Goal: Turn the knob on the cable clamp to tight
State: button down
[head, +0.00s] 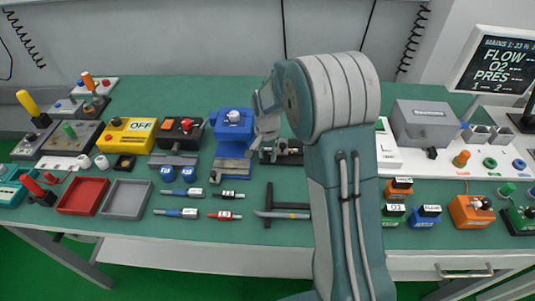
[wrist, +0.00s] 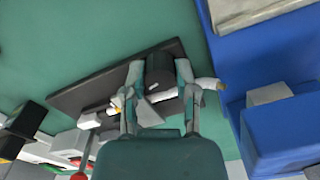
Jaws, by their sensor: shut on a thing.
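The cable clamp shows in the wrist view as a dark flat base (wrist: 80,92) with a pale cable or rod across it and a black knob (wrist: 160,70) on top. My gripper (wrist: 159,76) has one finger on each side of the knob and is shut on it. The knob's pointer and markings are too small to read. In the head view the clamp (head: 288,153) stands at mid-table, partly hidden by my arm. My gripper (head: 265,138) reaches down at its left end there.
A blue device (head: 232,130) stands close to the left of the clamp; its blue body (wrist: 285,130) fills the wrist view's right side. A dark T-shaped tool (head: 282,212) and several pens lie in front. A grey box (head: 425,122) stands to the right.

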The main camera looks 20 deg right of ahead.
aim_at(267, 154)
jog(key=shift+c, duration=1.9)
grip_release()
jog(key=shift+f, duration=0.15)
jog(key=shift+a, duration=0.1)
jog(key=shift+r, duration=0.2)
notch_tip(267, 154, up, 12)
jog(key=shift+f, duration=0.2)
